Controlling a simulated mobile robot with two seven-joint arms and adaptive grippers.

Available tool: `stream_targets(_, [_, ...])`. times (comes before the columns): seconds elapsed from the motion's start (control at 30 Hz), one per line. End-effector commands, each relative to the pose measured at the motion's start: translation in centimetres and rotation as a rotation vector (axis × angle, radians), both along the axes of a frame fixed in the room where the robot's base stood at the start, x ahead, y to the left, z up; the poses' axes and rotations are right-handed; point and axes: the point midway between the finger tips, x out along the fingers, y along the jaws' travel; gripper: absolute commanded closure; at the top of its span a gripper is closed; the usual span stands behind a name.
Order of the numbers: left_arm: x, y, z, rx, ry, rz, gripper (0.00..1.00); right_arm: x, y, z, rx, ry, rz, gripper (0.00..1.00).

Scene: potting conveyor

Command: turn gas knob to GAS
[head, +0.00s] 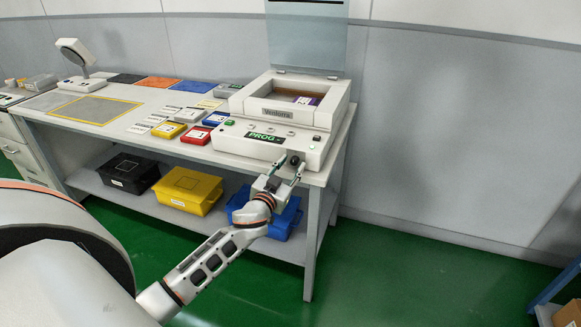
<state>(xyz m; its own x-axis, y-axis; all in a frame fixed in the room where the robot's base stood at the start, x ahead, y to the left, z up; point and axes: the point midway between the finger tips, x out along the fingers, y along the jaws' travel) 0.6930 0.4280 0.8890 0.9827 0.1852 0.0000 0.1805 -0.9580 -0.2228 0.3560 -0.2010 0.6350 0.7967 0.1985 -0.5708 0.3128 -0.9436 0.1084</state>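A white machine (227,142) labelled "Venkora" stands at the right end of the table, its clear lid raised. Its front has a green-lit display (264,138) reading "PROG" and small knobs or buttons whose markings are too small to read. A dark round knob (294,160) sits low on the front face, right of the display. My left gripper (290,163) is at this knob, its fingers apart, one on each side. I cannot tell whether they touch it. Which way the knob points is not readable. My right gripper is not in view.
Coloured boxes, including a red one (197,136), stand left of the machine on the white table (133,150). Black (128,172), yellow (187,190) and blue bins stand on the lower shelf. The green floor right of the table (400,270) is clear.

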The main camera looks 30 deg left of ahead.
Motion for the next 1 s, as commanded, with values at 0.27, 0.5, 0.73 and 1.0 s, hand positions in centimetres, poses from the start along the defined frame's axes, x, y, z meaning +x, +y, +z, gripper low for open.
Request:
stream_targets(0.27, [0.0, 0.0, 0.0, 0.000, 0.000, 0.000, 1.00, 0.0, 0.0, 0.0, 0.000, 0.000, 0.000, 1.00])
stream_targets(0.5, [0.0, 0.0, 0.0, 0.014, 0.004, 0.000, 1.00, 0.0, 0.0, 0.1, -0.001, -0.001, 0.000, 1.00])
stream_targets(0.73, [0.0, 0.0, 0.1, 0.102, 0.025, 0.000, 1.00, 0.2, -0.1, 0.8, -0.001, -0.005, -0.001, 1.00])
stream_targets(1.0, [0.0, -0.1, 0.2, 0.316, 0.076, 0.001, 1.00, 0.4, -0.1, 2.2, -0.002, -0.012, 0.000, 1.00])
